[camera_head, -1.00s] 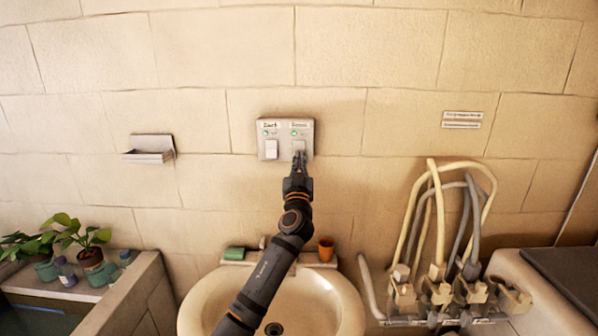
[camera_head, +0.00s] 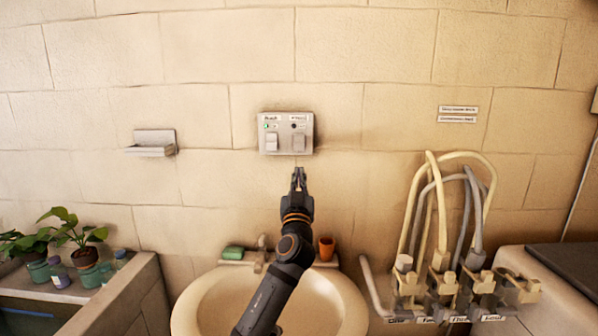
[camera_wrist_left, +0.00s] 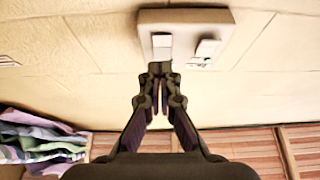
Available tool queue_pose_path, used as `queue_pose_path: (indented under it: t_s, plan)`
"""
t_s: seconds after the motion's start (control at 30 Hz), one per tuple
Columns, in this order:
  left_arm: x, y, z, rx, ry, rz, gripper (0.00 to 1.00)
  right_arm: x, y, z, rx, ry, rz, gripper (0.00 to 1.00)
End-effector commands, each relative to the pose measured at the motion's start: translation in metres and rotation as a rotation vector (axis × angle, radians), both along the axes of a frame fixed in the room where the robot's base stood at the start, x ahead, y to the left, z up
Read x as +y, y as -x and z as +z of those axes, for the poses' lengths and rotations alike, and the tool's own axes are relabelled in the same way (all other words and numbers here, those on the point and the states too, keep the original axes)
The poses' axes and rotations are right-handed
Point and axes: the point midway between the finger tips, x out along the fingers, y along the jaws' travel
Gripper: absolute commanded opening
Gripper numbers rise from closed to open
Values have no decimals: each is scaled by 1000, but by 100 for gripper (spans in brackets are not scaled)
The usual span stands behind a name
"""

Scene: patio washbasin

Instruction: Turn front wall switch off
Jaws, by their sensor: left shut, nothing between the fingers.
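A grey switch plate (camera_head: 286,121) is on the wall above the basin, with a left rocker (camera_head: 271,142) and a right rocker (camera_head: 299,143). The lamp over the left rocker glows green; the lamp (camera_head: 294,126) over the right one is dark. The small labels are blurred. In the left wrist view the plate (camera_wrist_left: 186,18) shows at the top, and its two rockers sit at different tilts. My left gripper (camera_head: 299,172) is shut and empty, just below the right rocker and apart from it in the head view. My right gripper is not in view.
The washbasin (camera_head: 190,300) is beneath my left arm, with a green soap-like block (camera_head: 232,253) and an orange cup (camera_head: 326,248) behind it. A wall shelf (camera_head: 152,143) and potted plants are left. Hoses and valves (camera_head: 440,280) stand right. The wall around the plate is clear.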

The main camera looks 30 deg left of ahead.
Motion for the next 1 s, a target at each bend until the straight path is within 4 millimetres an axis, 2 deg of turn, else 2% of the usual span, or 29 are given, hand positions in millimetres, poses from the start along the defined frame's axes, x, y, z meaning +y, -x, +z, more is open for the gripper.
queue_pose_path:
  t_s: [0.03, 0.1, 0.2, 0.33, 0.57, 0.87, 0.97, 1.0]
  plan:
    - [-4, 6, -12, 0, 0, -1, 0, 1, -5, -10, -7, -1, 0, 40]
    - [-8, 13, -19, 0, 1, 0, 0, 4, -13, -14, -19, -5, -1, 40]
    - [-12, 19, -25, -1, 2, -1, 0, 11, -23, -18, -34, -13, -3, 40]
    - [-14, 24, -27, -2, 1, -1, 0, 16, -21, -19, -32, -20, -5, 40]
    - [-14, 24, -27, 0, 1, 0, 0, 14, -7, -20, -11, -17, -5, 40]
    - [-14, 24, -26, -1, 0, 0, 0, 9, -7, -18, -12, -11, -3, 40]
    - [-14, 24, -12, -1, 0, 0, 0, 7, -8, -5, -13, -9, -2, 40]
    - [-14, 24, -2, -1, 0, 0, 0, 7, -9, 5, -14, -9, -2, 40]
